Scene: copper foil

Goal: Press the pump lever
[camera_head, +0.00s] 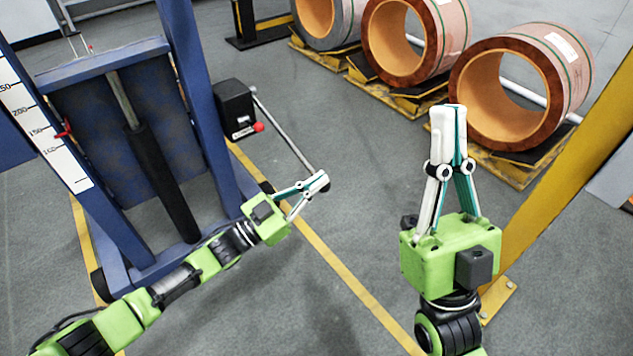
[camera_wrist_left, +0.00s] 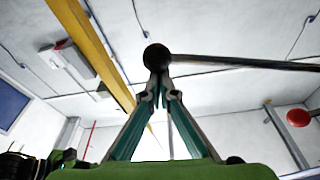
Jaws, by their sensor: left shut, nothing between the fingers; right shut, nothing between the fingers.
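The pump lever (camera_head: 290,142) is a thin grey rod slanting down to the right from a black pump box (camera_head: 233,105) on a blue frame. It ends in a dark ball knob (camera_head: 324,190). My left gripper (camera_head: 322,181) is shut and empty, with its fingertips at the knob. In the left wrist view the knob (camera_wrist_left: 157,57) shows just beyond the closed fingertips (camera_wrist_left: 160,82), and the rod (camera_wrist_left: 245,62) runs off to the right. Whether the tips touch the knob is unclear. My right gripper (camera_head: 448,112) is shut, empty and upright, away from the lever.
The blue lift frame (camera_head: 195,90) with a height scale (camera_head: 35,120) stands at left. A red knob (camera_head: 258,127) sits on the pump box. Copper coils (camera_head: 520,90) lie on pallets at the back right. A yellow post (camera_head: 560,150) stands at right. The middle floor is clear.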

